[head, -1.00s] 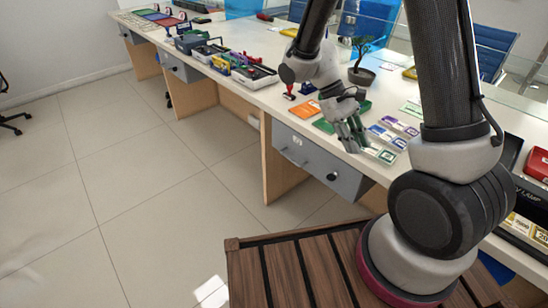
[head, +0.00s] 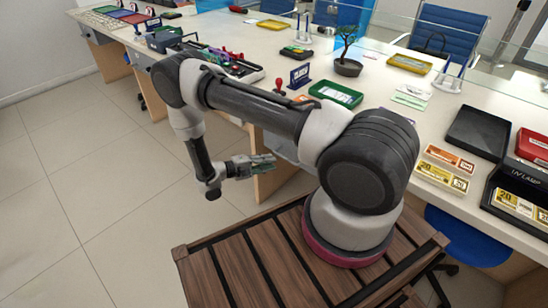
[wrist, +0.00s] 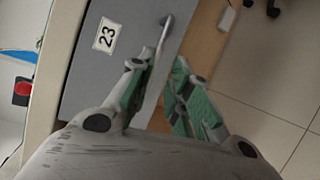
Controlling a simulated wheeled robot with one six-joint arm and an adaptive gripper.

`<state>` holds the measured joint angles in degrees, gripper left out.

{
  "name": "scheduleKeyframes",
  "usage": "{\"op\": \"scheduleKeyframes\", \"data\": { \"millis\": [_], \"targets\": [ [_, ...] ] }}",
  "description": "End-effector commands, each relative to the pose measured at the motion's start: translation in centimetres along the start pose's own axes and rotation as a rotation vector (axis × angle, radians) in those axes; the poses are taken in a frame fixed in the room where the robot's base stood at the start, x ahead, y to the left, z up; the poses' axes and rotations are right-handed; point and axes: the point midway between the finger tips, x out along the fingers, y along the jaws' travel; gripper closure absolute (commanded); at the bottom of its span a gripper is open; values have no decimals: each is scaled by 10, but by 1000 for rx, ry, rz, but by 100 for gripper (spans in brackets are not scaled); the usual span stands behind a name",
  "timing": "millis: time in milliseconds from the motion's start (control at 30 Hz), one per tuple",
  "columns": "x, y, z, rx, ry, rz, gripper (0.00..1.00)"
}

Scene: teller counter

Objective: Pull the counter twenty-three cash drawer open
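The counter twenty-three drawer (wrist: 88,75) has a grey front with a white "23" label (wrist: 106,35) and fills the left of the wrist view, turned sideways. Its metal bar handle (wrist: 163,42) runs down between my fingers. My gripper (wrist: 160,64) is open, its green-padded fingers on either side of the bar; I cannot tell whether either touches it. In the head view my gripper (head: 272,162) is low in front of the counter, and my arm hides most of the drawer. The drawer looks closed, but its edges are mostly hidden.
A wooden side panel (head: 275,178) stands under the counter by my gripper. The white counter top (head: 395,95) holds a green tray (head: 335,94), a potted tree (head: 348,66) and banknote packs (head: 442,176). A blue stool (head: 468,236) is at the right. The tiled floor (head: 90,200) at left is clear.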

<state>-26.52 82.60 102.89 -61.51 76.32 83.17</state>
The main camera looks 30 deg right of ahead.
Motion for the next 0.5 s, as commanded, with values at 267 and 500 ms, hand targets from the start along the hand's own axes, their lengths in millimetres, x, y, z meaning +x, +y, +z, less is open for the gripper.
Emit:
{"op": "scheduleKeyframes", "data": {
  "millis": [267,500],
  "targets": [
    [12,4,1,131,0,13,81],
    [53,4,1,129,-3,12,81]
  ]
}}
